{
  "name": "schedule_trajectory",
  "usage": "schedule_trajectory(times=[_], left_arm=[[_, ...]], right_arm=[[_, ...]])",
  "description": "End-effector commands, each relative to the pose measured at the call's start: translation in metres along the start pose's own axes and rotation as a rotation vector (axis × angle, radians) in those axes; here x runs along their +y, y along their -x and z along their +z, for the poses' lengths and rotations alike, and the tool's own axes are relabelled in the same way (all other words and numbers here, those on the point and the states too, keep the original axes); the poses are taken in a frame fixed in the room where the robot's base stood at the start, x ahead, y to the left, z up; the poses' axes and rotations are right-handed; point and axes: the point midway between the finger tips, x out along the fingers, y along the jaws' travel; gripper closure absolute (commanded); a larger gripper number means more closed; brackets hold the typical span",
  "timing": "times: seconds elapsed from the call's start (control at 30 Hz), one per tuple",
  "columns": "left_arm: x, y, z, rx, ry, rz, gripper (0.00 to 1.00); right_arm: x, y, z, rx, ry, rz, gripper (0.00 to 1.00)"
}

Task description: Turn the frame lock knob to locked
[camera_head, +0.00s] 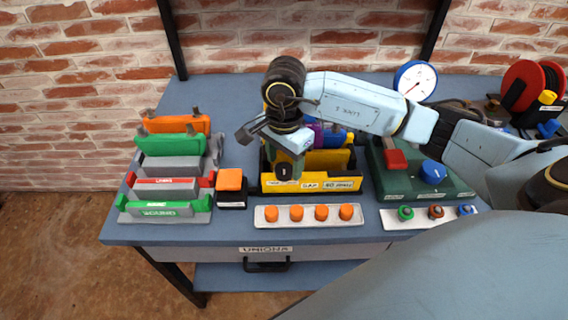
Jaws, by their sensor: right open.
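A yellow frame (335,185) with white labels on its front stands mid-bench. A dark knob with a small pale mark (284,172) shows at its left front; I cannot make out its lock setting. My right gripper (272,148) is open, pointing down over the left part of the frame. It hides part of the frame, and I cannot tell whether it touches the knob. A blue knob (432,172) sits on a green box (400,186) to the right. My left gripper is not in view.
Left on the blue bench (235,98) stands a rack of green, orange and grey blocks (168,165). An orange-topped block (230,182) and a strip of orange knobs (308,214) are near the frame. A round gauge (415,80) and red reel (522,86) stand behind.

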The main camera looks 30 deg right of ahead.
Motion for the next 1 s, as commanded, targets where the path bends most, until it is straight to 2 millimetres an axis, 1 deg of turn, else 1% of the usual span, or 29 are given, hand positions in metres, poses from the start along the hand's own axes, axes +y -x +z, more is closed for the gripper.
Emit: schedule_trajectory(times=[0.07,0.17,0.27,0.43,0.47,0.6,0.8,1.0], left_arm=[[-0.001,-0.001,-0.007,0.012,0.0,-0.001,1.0],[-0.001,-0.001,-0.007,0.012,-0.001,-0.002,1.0],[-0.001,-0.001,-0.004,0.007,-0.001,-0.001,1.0],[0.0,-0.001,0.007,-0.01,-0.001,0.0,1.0],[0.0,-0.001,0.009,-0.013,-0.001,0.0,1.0],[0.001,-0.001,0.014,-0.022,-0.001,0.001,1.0],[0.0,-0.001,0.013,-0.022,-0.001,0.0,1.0],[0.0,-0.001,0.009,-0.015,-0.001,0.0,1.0]], right_arm=[[0.0,-0.008,0.0,-0.001,0.0,0.0,0.41],[0.0,-0.013,0.0,-0.001,0.0,0.0,0.41],[0.0,-0.014,0.0,0.0,0.0,0.0,0.41],[0.0,-0.014,0.0,0.0,0.0,-0.001,0.41],[0.0,-0.014,0.0,0.0,0.0,-0.001,0.42],[0.0,-0.014,0.0,0.0,0.0,-0.001,0.6],[0.0,-0.013,0.0,0.0,0.0,-0.001,0.85],[0.0,-0.013,0.0,-0.001,-0.013,-0.001,0.85]])
